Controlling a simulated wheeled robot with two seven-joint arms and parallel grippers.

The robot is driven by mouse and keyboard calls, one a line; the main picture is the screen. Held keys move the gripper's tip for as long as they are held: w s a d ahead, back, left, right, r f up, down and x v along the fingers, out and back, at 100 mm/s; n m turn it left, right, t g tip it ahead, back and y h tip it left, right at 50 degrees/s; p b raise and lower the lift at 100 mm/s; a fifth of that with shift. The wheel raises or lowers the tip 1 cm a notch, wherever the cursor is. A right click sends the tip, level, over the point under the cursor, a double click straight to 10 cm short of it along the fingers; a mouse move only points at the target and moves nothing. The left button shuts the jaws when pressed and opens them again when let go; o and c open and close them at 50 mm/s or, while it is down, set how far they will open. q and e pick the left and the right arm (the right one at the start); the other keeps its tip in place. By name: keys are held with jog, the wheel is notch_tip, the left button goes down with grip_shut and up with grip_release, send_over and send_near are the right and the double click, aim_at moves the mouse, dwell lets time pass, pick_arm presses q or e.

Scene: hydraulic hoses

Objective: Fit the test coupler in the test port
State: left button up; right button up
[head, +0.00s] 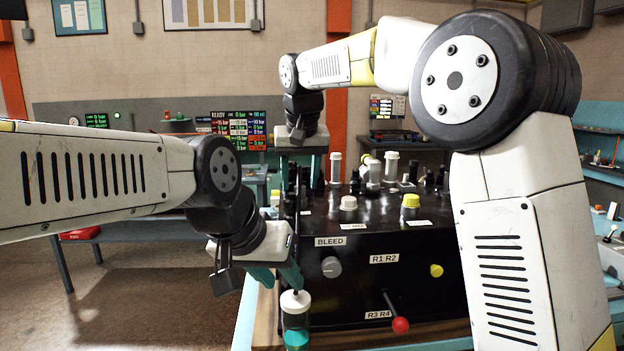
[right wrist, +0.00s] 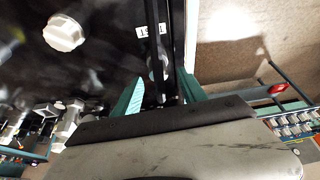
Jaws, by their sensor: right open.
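In the right wrist view a small grey fitting (right wrist: 158,68) on a dark upright part lies between the two teal fingers of my right gripper (right wrist: 160,98). I cannot tell whether it is the test coupler or the test port. A white label (right wrist: 152,31), partly hidden, is just beyond it. The right gripper is open, its fingers apart on either side. In the head view the right gripper (head: 301,148) is low at the back left of the black box, its fingertips hidden.
The black box (head: 335,293) carries a BLEED knob (head: 331,267), a yellow knob (head: 436,271) and a red-tipped lever (head: 400,325). Several fittings, including a white cap (head: 348,203) and a yellow cap (head: 410,201), crowd its top. Open floor (head: 130,290) lies to the left.

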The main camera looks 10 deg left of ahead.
jog(key=v, duration=0.7)
jog(key=shift+r, duration=0.4)
jog(key=shift+s, duration=0.1)
